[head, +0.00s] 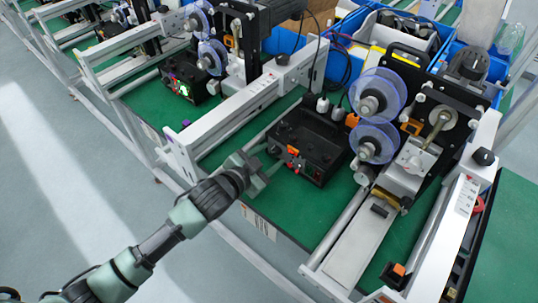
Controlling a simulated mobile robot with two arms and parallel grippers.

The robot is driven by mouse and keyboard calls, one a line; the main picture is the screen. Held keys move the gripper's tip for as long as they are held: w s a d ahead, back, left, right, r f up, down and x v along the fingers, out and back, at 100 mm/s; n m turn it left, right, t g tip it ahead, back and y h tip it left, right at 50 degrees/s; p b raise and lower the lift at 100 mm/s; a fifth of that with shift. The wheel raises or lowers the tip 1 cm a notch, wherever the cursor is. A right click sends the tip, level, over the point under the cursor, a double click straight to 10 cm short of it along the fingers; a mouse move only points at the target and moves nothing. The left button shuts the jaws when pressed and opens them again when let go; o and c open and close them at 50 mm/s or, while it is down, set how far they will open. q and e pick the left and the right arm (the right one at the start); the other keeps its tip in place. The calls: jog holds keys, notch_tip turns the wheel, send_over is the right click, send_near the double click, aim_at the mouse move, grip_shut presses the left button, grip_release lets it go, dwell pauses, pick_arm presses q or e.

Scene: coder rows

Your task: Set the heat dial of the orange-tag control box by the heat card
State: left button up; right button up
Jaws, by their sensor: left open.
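A black control box (308,140) stands on the green bench top in the middle of the head view. It has an orange tag (293,150) on its near face, with small red and orange parts beside it. I cannot tell which part is the heat dial. My left gripper (268,162) is open, just left of the box's near face, with nothing visible between its fingers. Contact with the box cannot be judged. White printed cards show on the bench's front edge (258,222) and on the right rail (467,196); their print is too small to read. My right gripper is out of view.
A coder machine with clear blue reels (378,92) stands right of the box. A white rail (235,112) runs along its left. Another black box with a lit green display (184,88) sits farther left. Blue bins (288,41) stand behind. Green bench in front of the box is clear.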

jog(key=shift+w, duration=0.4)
pick_arm(q)
grip_shut()
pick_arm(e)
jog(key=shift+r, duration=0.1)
pick_arm(q)
jog(key=shift+d+y, duration=0.1)
jog(key=shift+y, duration=0.2)
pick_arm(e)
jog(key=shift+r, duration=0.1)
pick_arm(q)
jog(key=shift+m+t+p, duration=0.3)
jog(key=shift+m, duration=0.3)
jog(key=shift+f+m+y, duration=0.1)
jog(key=shift+m+y, duration=0.2)
jog(key=shift+m, duration=0.2)
jog(key=shift+s+d+m+t+y+b, duration=0.1)
jog(key=shift+m+t+y+b, duration=0.35)
jog(key=shift+m+t, duration=0.65)
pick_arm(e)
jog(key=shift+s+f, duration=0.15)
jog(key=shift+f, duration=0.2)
pick_arm(q)
jog(key=shift+m, duration=0.4)
